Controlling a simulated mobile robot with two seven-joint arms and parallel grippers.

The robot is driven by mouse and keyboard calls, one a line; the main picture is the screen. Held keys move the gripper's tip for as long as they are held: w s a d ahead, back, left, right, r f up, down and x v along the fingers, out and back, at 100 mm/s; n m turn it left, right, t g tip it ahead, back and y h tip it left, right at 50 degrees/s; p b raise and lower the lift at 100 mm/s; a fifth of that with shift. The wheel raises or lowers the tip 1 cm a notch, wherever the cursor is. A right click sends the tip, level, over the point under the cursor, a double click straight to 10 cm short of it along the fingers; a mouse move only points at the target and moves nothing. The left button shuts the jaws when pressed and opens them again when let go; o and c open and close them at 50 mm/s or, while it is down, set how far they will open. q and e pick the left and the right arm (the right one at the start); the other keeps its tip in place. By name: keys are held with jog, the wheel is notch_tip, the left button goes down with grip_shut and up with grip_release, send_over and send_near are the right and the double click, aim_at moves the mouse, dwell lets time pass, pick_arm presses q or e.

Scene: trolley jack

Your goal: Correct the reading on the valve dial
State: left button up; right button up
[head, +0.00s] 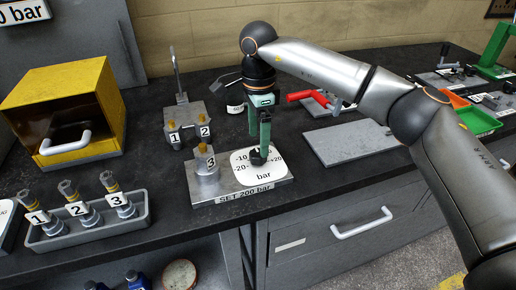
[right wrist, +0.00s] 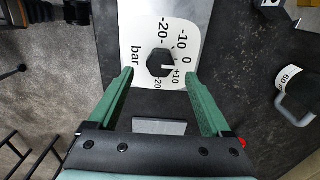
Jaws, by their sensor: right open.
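The valve dial is a white scale plate (head: 272,173) marked from -20 to +20 bar, on a metal block (head: 222,192) labelled "SET 200 bar". A black knob (head: 257,156) sits at its centre; it also shows in the right wrist view (right wrist: 159,63). A small white mark on the knob points to the scale between 0 and +10; the exact reading is too small to tell. My right gripper (head: 259,144) is over the knob, open and empty. In the right wrist view its green fingers (right wrist: 168,72) are spread, one to each side of the knob. My left gripper is out of view.
A stand (head: 187,124) behind holds valves 1 and 2. A grey tray (head: 88,236) with numbered valves and a yellow box (head: 65,110) are at left. A bare grey plate (head: 350,142) lies at right.

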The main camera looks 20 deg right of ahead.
aim_at(258, 153)
jog(key=shift+f, duration=2.15)
grip_shut()
